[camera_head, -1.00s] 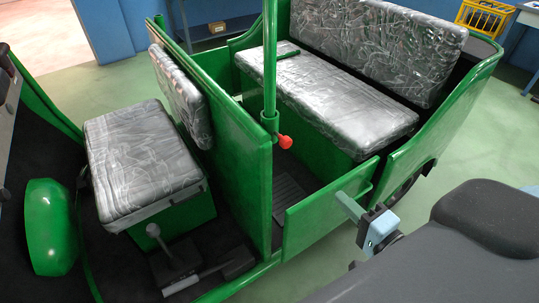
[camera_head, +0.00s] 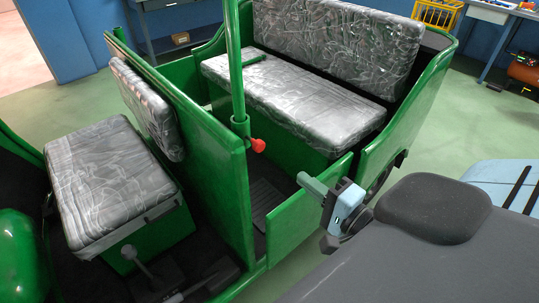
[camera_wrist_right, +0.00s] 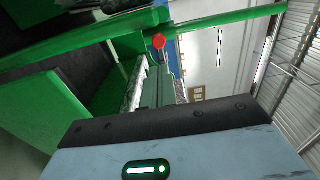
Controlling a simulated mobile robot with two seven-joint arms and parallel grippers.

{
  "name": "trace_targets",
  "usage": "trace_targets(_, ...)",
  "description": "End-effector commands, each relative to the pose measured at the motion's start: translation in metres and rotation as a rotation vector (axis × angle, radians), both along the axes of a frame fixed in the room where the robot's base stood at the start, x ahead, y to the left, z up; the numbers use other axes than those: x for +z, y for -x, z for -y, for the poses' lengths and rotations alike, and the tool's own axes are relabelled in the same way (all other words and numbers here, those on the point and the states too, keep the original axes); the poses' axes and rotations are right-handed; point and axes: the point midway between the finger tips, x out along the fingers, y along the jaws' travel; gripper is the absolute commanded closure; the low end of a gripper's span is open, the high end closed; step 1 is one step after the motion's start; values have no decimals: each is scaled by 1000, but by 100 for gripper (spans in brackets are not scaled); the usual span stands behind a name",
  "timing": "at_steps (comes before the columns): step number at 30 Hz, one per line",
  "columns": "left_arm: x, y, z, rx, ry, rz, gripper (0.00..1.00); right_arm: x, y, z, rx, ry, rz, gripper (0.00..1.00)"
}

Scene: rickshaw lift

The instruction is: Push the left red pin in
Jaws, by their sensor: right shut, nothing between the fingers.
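The red pin (camera_head: 258,145) is a small red knob sticking out to the right from the green upright post at the edge of the rickshaw's partition panel. It also shows in the right wrist view (camera_wrist_right: 158,41), near the top middle. My right gripper (camera_head: 304,179) is shut and empty. Its fingers point left over the low green side panel. In the head view they are below and to the right of the pin, apart from it. No other red pin shows. My left gripper is out of view.
The green partition panel (camera_head: 215,160) stands left of the pin. The low side panel (camera_head: 292,217) lies below my right gripper. A plastic-wrapped rear bench (camera_head: 300,100) is behind, and a wrapped front seat (camera_head: 105,180) is at the left. A yellow crate (camera_head: 437,13) stands far back.

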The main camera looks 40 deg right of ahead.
Motion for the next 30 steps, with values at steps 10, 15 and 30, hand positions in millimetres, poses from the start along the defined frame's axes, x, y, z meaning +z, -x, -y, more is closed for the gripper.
trace_targets(10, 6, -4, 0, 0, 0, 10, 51, 2, -49, -4, 1, 1, 4, 100)
trace_targets(15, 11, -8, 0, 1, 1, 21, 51, 2, -75, -6, 1, 2, 3, 100)
trace_targets(30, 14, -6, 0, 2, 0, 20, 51, 0, -114, -9, 0, 1, -1, 100)
